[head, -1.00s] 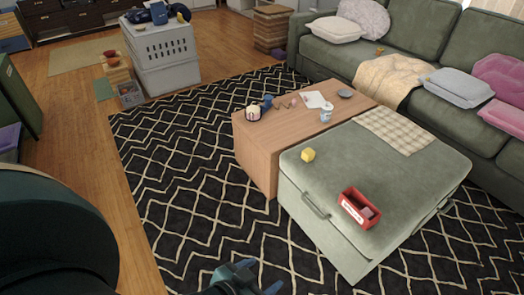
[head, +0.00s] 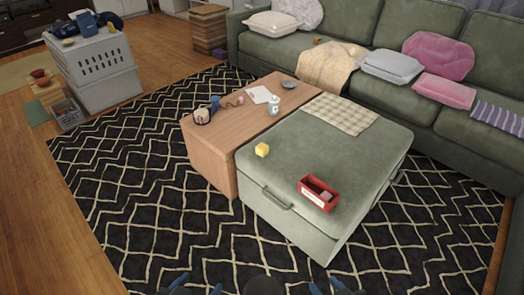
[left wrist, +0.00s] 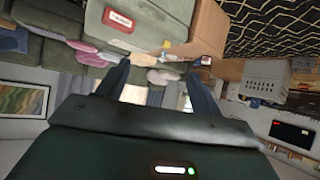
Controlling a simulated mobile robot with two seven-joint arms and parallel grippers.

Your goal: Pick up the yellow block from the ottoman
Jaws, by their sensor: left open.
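The yellow block (head: 262,150) sits on the left part of the green ottoman's top (head: 350,155), near the edge facing the wooden table. It also shows in the left wrist view (left wrist: 167,43), beyond my fingers. My left gripper (head: 197,287) is at the bottom edge of the head view, well short of the ottoman. Its fingers stand apart with nothing between them in the left wrist view (left wrist: 160,78). My right gripper (head: 327,287) barely shows at the bottom edge; its tips look apart, and the rest is cut off.
A red open box (head: 319,194) with something in it stands on the ottoman, right of the block. A checked cloth (head: 340,113) lies at its back. The wooden table (head: 215,150) with several small items adjoins the left side. Patterned rug (head: 150,200) is clear in front.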

